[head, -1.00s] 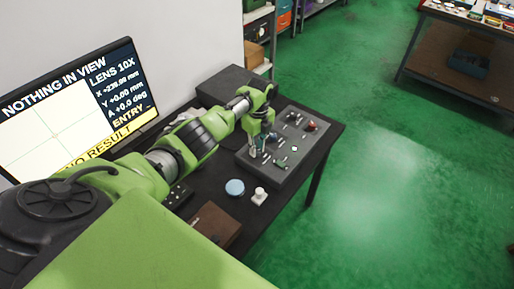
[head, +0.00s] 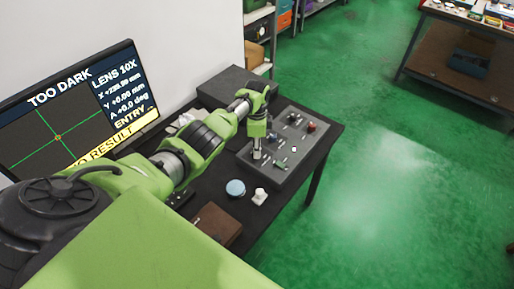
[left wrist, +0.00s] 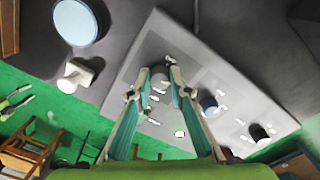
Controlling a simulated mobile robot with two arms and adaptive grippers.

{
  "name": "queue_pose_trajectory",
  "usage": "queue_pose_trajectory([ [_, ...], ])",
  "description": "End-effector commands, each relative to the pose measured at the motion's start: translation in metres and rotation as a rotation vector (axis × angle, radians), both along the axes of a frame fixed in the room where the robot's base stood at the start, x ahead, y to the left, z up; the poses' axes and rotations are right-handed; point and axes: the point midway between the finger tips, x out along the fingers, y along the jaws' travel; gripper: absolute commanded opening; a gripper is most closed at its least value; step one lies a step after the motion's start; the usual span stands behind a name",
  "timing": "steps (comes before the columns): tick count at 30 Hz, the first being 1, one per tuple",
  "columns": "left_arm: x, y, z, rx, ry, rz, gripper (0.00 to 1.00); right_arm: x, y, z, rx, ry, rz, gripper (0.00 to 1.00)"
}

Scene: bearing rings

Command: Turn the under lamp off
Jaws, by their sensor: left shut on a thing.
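The grey control panel (head: 300,160) lies on the dark table and carries several small knobs, levers and white labels. My left gripper (head: 257,156) points down at the panel's near left part. In the left wrist view my left gripper (left wrist: 159,76) has its two fingers on either side of a small knob (left wrist: 158,83), shut on it. Which control this is cannot be read from its label. The monitor (head: 50,125) shows a dark field with green cross lines and reads "TOO DARK". My right gripper is not in view.
A blue round dish (head: 235,188), a small white piece (head: 260,196) and a brown box (head: 215,226) stand on the table in front of the panel. A red knob (head: 311,127) is at the panel's far side.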

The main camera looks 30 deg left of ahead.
Motion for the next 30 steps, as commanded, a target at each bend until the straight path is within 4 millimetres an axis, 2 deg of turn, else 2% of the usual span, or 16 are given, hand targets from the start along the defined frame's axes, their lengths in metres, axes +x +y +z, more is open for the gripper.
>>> queue_pose_trajectory([
  [30, -0.001, 0.0, 0.002, 0.002, -0.002, 0.929, 0.0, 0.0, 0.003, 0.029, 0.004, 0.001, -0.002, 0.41],
])
